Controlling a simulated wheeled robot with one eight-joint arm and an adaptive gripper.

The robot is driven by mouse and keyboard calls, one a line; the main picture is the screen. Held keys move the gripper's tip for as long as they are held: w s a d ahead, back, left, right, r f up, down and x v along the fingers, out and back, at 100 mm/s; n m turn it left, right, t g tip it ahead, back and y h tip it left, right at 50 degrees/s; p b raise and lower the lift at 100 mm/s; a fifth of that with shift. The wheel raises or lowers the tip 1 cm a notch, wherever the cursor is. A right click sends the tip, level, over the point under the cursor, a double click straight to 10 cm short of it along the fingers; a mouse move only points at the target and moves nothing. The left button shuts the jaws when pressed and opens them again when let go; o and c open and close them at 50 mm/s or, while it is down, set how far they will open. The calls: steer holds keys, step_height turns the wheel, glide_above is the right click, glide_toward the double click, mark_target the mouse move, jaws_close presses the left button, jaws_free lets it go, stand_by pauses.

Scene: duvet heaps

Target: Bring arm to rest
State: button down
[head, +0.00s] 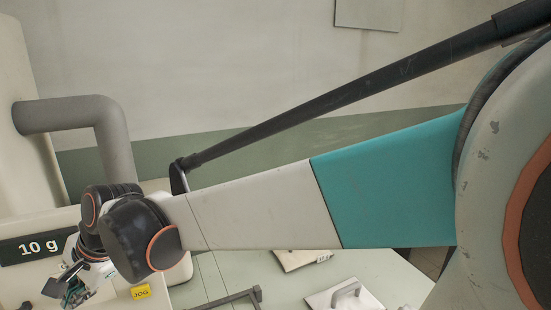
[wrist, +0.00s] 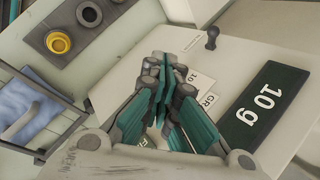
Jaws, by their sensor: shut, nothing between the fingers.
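My gripper (wrist: 160,90) is shut and empty in the wrist view, its teal and grey fingers together. In the head view my gripper (head: 62,286) is small at the lower left, beside a dark "10 g" sign (head: 38,247). In the wrist view the same sign (wrist: 264,107) is to the right of the fingers, on a pale panel. The fingers hide part of a white label on that panel. My arm stretches across the head view from the right edge to the lower left.
A yellow JOG block (head: 141,292) is right of my gripper. A grey pipe (head: 75,118) is at the left. A white handled plate (head: 345,298) lies on the surface below my arm. The wrist view shows a yellow ring (wrist: 59,42) and a bin with blue cloth (wrist: 22,108).

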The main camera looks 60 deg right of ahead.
steer(key=s+d+f+n+h+b, duration=0.1)
steer(key=s+d+f+n, duration=0.1)
steer(key=s+n, duration=0.5)
steer(key=s+d+f+n+t+h+b, duration=0.1)
steer(key=s+f+n+h, duration=0.1)
steer(key=s+n, duration=0.6)
steer(key=shift+d+f+n+b, duration=0.3)
steer(key=shift+d+f+n, duration=0.1)
steer(key=shift+f+n, duration=0.15)
